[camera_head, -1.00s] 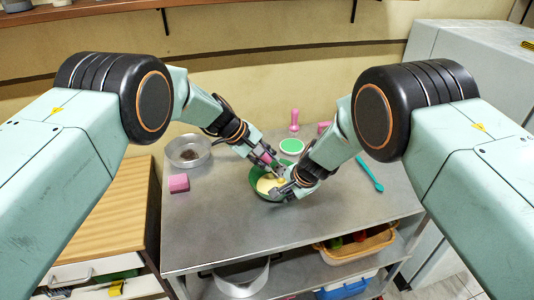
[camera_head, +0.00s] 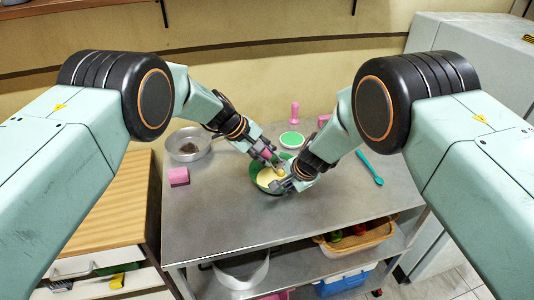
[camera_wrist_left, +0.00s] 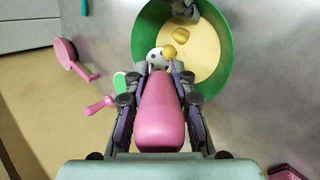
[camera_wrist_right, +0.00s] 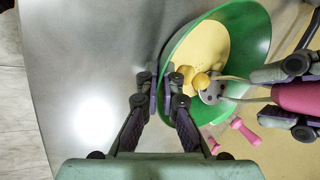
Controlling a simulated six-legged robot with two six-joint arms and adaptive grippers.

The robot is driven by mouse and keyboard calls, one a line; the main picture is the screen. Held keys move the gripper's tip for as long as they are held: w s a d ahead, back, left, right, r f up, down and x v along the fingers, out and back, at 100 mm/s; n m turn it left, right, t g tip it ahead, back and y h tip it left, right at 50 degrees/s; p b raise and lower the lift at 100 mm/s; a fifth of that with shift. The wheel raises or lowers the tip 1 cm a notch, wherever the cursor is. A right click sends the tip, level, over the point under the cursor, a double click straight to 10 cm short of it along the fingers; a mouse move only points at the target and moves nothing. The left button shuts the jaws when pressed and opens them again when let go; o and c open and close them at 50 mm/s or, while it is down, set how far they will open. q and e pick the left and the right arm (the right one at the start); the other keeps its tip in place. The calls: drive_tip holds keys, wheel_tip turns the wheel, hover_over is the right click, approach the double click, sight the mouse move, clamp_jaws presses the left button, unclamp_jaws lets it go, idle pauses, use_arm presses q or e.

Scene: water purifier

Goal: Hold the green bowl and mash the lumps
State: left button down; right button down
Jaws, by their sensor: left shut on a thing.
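The green bowl (camera_head: 258,187) stands on the metal table and holds a pale yellow mash (camera_wrist_left: 206,54) with yellow lumps (camera_wrist_left: 181,35). My left gripper (camera_head: 272,161) is shut on the pink handle (camera_wrist_left: 160,115) of a masher. The masher's metal perforated head (camera_wrist_left: 155,58) is inside the bowl by the lumps. In the right wrist view, the head (camera_wrist_right: 210,94) touches or nearly touches a lump (camera_wrist_right: 201,80). My right gripper (camera_head: 282,186) is at the bowl's near rim. In its wrist view the fingers (camera_wrist_right: 166,88) are close together around the rim, which the bowl tilts towards.
A metal pan (camera_head: 187,144) and a pink block (camera_head: 178,176) are on the left of the table. A green-and-white disc (camera_head: 291,140), a pink-handled tool (camera_head: 294,113) and another pink object (camera_head: 323,120) lie behind. A teal spoon (camera_head: 369,170) lies right. The table's front is clear.

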use_arm(q)
drive_tip(key=shift+f, duration=0.1)
drive_tip(key=s, duration=0.8)
drive_tip(key=shift+w, duration=4)
drive_tip(key=shift+r, duration=3.15)
